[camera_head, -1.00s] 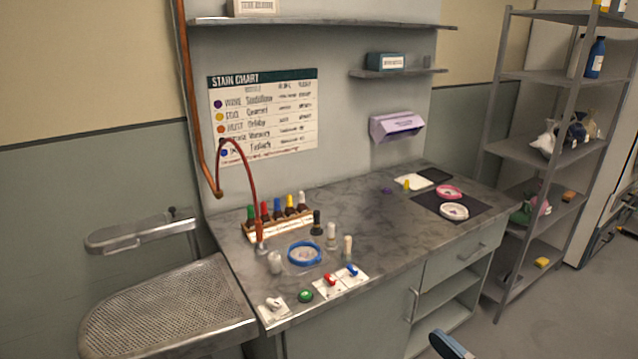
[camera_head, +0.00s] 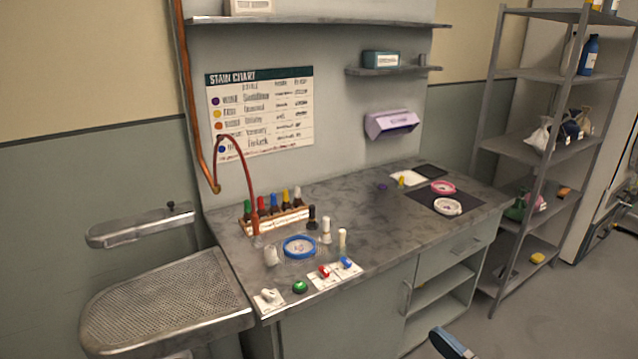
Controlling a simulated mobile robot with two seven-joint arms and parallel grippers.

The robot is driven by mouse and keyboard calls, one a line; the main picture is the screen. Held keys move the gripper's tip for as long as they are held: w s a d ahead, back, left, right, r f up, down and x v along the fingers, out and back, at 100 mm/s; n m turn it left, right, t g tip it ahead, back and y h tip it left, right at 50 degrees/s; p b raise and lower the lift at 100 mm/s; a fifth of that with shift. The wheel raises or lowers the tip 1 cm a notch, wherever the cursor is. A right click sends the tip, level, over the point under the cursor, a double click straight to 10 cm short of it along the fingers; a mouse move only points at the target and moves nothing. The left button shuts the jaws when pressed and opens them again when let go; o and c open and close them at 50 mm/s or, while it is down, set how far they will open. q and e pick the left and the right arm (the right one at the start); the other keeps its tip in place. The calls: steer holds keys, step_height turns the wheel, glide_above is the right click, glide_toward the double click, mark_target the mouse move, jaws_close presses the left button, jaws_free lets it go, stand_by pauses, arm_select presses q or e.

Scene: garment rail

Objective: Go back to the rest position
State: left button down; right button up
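Neither of my grippers shows in the head view. A blue and grey part of my own body (camera_head: 452,344) reaches in at the bottom edge, right of the middle. No fingertips can be made out on it. The grey marble-patterned worktop (camera_head: 350,215) lies in front of me, with its small items standing or lying on it. Nothing in view is held.
A perforated metal board (camera_head: 165,305) stands at the left, with a smaller arm-like board (camera_head: 140,228) behind it. Open shelving (camera_head: 545,150) stands at the right. A rack of coloured bottles (camera_head: 275,218) and a blue-rimmed dish (camera_head: 299,246) sit on the worktop. Floor shows at lower right.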

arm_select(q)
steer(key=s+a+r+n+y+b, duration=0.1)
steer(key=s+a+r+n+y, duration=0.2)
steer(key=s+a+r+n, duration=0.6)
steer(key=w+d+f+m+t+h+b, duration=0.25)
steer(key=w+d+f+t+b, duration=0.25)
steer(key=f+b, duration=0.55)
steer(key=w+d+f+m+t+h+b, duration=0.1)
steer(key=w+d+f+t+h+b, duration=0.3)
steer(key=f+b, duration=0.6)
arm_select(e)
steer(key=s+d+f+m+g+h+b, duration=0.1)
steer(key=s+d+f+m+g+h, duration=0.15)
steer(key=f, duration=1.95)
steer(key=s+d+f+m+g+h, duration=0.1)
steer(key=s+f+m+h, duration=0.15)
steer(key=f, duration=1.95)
arm_select(q)
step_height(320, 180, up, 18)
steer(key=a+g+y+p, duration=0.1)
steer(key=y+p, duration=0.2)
steer(key=p, duration=2.8)
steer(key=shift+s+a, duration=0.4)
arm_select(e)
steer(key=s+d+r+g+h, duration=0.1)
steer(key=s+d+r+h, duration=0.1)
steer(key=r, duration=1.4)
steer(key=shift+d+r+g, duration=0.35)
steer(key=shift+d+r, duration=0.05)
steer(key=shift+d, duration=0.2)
